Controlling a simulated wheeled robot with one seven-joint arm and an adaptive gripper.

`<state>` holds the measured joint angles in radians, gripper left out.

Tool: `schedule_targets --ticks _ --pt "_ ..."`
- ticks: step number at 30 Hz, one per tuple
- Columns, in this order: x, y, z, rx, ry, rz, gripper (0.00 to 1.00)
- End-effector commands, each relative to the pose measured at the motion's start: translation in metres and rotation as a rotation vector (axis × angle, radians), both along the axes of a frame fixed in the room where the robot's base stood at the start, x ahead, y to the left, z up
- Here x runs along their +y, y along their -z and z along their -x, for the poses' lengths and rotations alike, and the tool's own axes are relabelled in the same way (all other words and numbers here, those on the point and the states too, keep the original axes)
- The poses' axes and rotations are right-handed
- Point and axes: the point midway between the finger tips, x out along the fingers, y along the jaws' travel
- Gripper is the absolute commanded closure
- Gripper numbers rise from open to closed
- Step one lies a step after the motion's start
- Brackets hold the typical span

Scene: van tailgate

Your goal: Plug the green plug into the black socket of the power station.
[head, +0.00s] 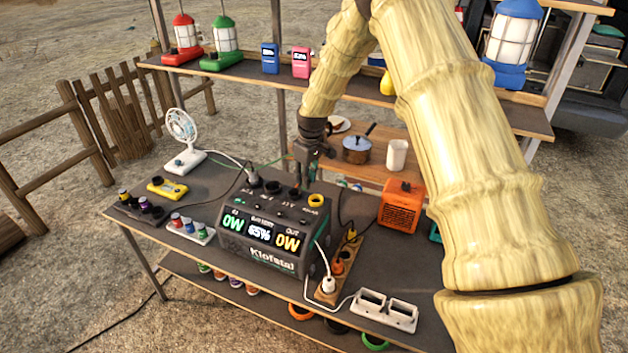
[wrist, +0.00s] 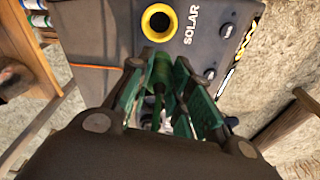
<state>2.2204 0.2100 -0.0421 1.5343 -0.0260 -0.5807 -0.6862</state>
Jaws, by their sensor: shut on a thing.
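The power station (head: 270,235) stands on the table with lit displays, its sockets in a row along the top. A yellow-ringed socket (head: 316,200) is at the right end; in the wrist view this yellow socket (wrist: 158,22) is beside the word SOLAR. Black sockets, one of them the black socket (head: 272,187), lie left of it. My gripper (head: 303,182) is over the right part of the row, pointing down. In the wrist view my gripper (wrist: 158,75) is shut on the green plug (wrist: 161,68). The plug's tip is hidden, so I cannot tell whether it touches a socket.
A white plug (head: 253,178) occupies the left end of the row. A white fan (head: 184,140), yellow meter (head: 167,188) and orange heater (head: 401,206) stand around the station. A power strip (head: 335,275) and white outlet box (head: 385,310) lie at right. A shelf (head: 340,85) with lanterns is above.

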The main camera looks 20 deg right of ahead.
Motion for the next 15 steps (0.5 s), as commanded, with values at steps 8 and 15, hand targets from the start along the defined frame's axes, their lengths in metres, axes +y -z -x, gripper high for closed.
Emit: schedule_targets --ticks 8,15 --pt "0.015 0.001 -0.026 -0.001 -0.001 0.001 1.0" --pt "0.025 0.0 -0.04 -0.001 -0.001 0.0 1.0"
